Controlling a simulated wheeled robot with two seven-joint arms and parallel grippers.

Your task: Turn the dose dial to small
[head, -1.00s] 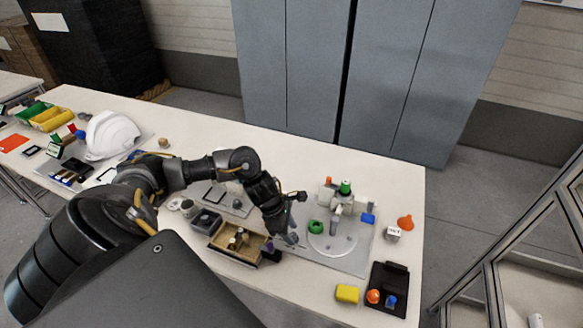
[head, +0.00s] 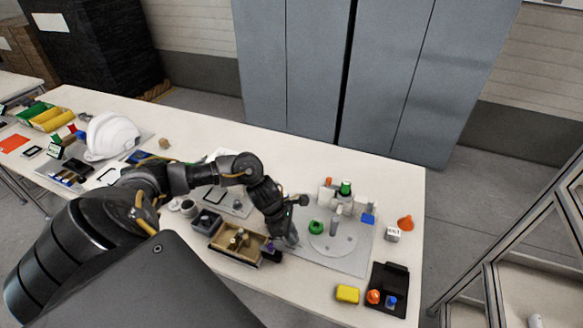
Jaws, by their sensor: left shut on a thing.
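My left gripper (head: 290,236) points down at the left edge of a grey station plate (head: 350,262). It is shut on a small dark part there, which looks like the dose dial. The gripper hides most of this part, and its markings and pointer cannot be read. On the plate stand a green ring (head: 316,227), a pale round disc (head: 326,244) with a grey post, and a green-topped bottle (head: 346,188). My right gripper is not in view.
A wooden tray (head: 222,250) with brass-coloured parts stands just left of the gripper. A white helmet (head: 112,136) sits far left.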

